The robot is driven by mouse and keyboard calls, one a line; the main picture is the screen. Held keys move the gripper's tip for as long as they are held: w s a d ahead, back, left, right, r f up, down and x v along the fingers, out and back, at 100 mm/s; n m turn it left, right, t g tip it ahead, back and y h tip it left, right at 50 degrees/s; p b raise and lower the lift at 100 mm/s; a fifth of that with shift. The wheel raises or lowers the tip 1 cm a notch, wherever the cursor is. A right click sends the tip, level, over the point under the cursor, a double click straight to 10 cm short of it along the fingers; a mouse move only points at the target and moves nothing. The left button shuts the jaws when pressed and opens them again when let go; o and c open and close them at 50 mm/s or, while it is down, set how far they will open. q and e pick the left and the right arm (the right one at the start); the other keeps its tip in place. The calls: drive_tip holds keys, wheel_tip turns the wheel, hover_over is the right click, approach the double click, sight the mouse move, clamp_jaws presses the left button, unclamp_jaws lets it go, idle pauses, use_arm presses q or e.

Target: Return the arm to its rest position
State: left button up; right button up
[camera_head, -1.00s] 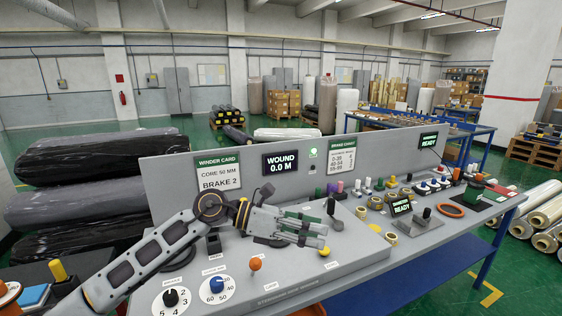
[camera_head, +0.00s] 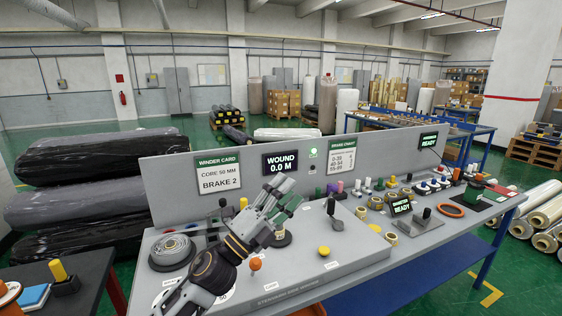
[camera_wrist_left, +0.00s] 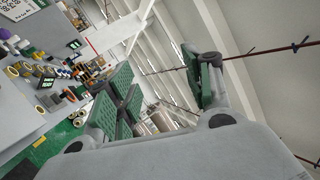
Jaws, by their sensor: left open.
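My left arm comes in from the bottom of the head view. My left gripper (camera_head: 284,200) is above the grey control bench (camera_head: 345,268), pointing up and to the right. In the left wrist view its two green-padded fingers (camera_wrist_left: 160,95) stand wide apart with nothing between them. An orange knob (camera_head: 256,264) and a yellow knob (camera_head: 324,251) are on the bench top near the arm. My right gripper is in neither view.
An upright panel with a winder card (camera_head: 217,172), a "WOUND 0.0 M" display (camera_head: 283,163) and a brake chart (camera_head: 342,155) stands behind the gripper. Several small rolls, pegs and an orange ring (camera_head: 449,210) lie to the right. Black wrapped rolls (camera_head: 85,205) lie at the left.

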use_arm(q)
drive_tip(key=a+f+n+y, duration=0.9)
drive_tip(key=f+n, duration=0.2)
drive_tip(key=f, duration=0.1)
drive_tip(key=a+f+n+y, duration=0.9)
drive_tip(key=f+n, duration=0.2)
drive_tip(key=f, duration=0.1)
drive_tip(key=s+a+f+n+g, duration=0.3)
drive_tip(key=s+f+g, duration=0.3)
drive_tip(key=s+f, duration=0.45)
drive_tip(key=s+a+f+n+g, duration=0.25)
drive_tip(key=s+f+g, duration=0.45)
drive_tip(key=s, duration=0.6)
wheel_tip(320, 180, down, 34)
drive_tip(key=s+a, duration=0.1)
drive_tip(key=s, duration=0.2)
drive_tip(key=s+a+f, duration=0.3)
drive_tip(key=s+f, duration=0.7)
drive_tip(key=s+a+f+g+y, duration=0.1)
drive_tip(key=s+a+f, duration=0.2)
drive_tip(key=s+f, duration=0.7)
drive_tip(key=shift+s, duration=0.65)
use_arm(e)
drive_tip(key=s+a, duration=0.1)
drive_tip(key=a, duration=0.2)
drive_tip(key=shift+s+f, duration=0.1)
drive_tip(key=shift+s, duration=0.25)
